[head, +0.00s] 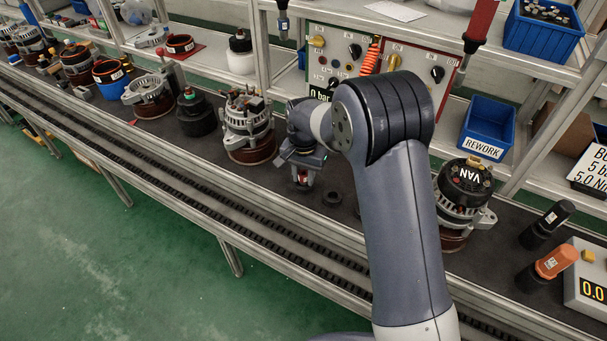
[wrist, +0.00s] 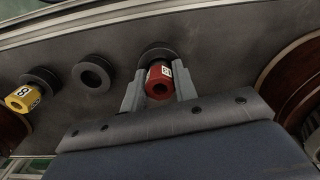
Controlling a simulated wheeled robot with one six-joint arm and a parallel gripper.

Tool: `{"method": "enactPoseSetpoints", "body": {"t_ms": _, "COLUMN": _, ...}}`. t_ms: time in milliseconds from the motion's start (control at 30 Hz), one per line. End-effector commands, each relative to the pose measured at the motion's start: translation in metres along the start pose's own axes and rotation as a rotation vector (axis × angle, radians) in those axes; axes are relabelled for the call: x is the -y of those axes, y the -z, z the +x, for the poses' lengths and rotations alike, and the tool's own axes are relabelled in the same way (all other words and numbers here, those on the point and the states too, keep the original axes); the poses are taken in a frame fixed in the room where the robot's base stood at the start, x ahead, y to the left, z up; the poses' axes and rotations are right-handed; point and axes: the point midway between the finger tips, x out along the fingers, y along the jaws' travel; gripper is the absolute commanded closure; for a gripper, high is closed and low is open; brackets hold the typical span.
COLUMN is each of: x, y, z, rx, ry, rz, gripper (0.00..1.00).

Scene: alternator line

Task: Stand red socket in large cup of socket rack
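The red socket (wrist: 159,82) is between the two fingers of my gripper (wrist: 159,90) in the wrist view, its open end toward the camera. The fingers press on its sides. Its far end lines up with a black round cup (wrist: 157,52), the largest of the rack's cups. I cannot tell whether it sits in the cup or just above it. In the head view my gripper (head: 302,176) points down at the bench, with a bit of the red socket (head: 303,181) showing. The rack's middle cup (wrist: 93,73) is empty. A yellow socket (wrist: 22,98) stands in the left cup (wrist: 42,79).
Alternators stand on both sides of my gripper: one left (head: 248,125), one right (head: 463,190), partly behind my arm. A blue REWORK bin (head: 488,125) is at the back right. Black and orange tools (head: 556,262) stand at the right. The conveyor's metal rail runs along the front.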

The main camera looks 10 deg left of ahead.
Motion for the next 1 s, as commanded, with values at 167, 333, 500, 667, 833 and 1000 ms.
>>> {"method": "enactPoseSetpoints", "body": {"t_ms": 167, "x": 0.0, "y": 0.0, "z": 0.0, "rx": 0.0, "ry": 0.0, "rz": 0.0, "gripper": 0.57}}
{"method": "enactPoseSetpoints", "body": {"t_ms": 333, "x": 0.0, "y": 0.0, "z": 0.0, "rx": 0.001, "ry": 0.0, "rz": 0.0, "gripper": 0.5}}
{"method": "enactPoseSetpoints", "body": {"t_ms": 500, "x": 0.0, "y": 0.0, "z": -0.001, "rx": 0.0, "ry": 0.0, "rz": 0.0, "gripper": 0.5}}
{"method": "enactPoseSetpoints", "body": {"t_ms": 667, "x": 0.001, "y": 0.001, "z": -0.017, "rx": -0.002, "ry": 0.002, "rz": 0.0, "gripper": 0.5}}
{"method": "enactPoseSetpoints", "body": {"t_ms": 833, "x": 0.001, "y": 0.001, "z": -0.051, "rx": -0.004, "ry": 0.003, "rz": 0.0, "gripper": 0.5}}
{"method": "enactPoseSetpoints", "body": {"t_ms": 1000, "x": 0.0, "y": 0.0, "z": -0.084, "rx": -0.002, "ry": 0.002, "rz": 0.0, "gripper": 0.5}}
